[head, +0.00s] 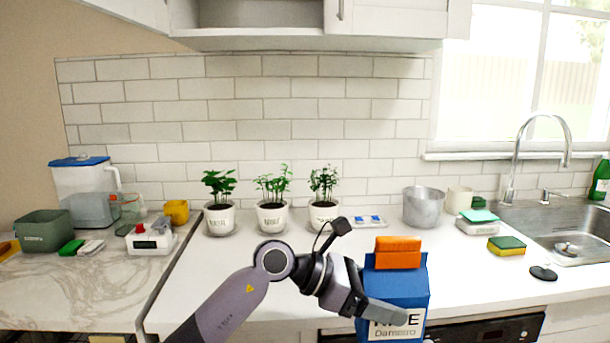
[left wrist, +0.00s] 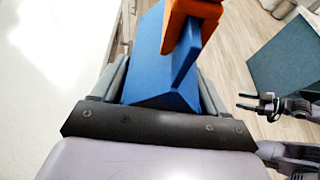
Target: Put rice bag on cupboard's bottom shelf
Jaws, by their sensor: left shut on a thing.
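The rice bag (head: 412,287) is blue with a white label and an orange clip on top. It is upright in front of the counter's front edge in the head view, and its blue side (left wrist: 165,75) fills the middle of the left wrist view. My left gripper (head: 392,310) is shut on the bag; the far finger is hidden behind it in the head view. The wall cupboard (head: 390,20) is at the top, with an open section whose bottom shelf (head: 250,33) shows only in part. My right gripper (left wrist: 258,102) is at the right of the left wrist view, open and empty.
Three potted plants (head: 272,217) stand along the back of the white counter (head: 210,285). A metal pot (head: 424,207), sponges and a sink (head: 575,240) are at right. A box, pitcher and scale are at left. The wall below the cupboard is clear.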

